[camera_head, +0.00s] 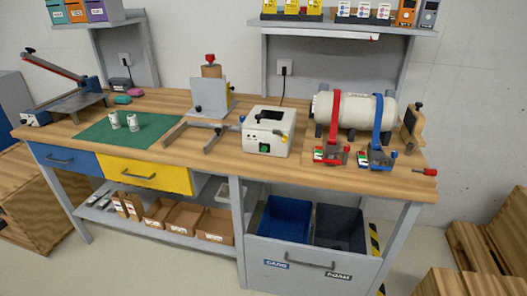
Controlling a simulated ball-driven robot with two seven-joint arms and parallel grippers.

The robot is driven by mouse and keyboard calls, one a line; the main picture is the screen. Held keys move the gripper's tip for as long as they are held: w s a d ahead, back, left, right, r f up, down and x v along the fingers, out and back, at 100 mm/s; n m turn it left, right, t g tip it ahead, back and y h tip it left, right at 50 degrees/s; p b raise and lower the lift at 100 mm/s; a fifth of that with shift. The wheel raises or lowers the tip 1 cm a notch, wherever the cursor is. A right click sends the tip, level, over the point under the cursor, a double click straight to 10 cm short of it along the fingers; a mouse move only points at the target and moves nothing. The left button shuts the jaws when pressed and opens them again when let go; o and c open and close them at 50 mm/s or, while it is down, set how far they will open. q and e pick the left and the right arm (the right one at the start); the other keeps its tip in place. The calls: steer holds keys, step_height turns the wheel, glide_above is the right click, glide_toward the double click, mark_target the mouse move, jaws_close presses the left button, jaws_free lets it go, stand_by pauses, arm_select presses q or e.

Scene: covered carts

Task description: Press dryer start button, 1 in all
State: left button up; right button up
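A white box-shaped machine (269,133) stands near the middle of the wooden workbench, with a dark recess in its top. A green button (265,148) sits on a dark patch on its front face. A small yellow part is on its right side, and a black knob shows at its left. This may be the dryer, but no readable label confirms it. Neither of my grippers is in view.
A white cylinder (355,110) with red and blue straps lies right of the machine on the workbench (330,172). A grey upright fixture (209,96) and a green mat (110,134) are to its left. A shelf (350,27) overhangs the back.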

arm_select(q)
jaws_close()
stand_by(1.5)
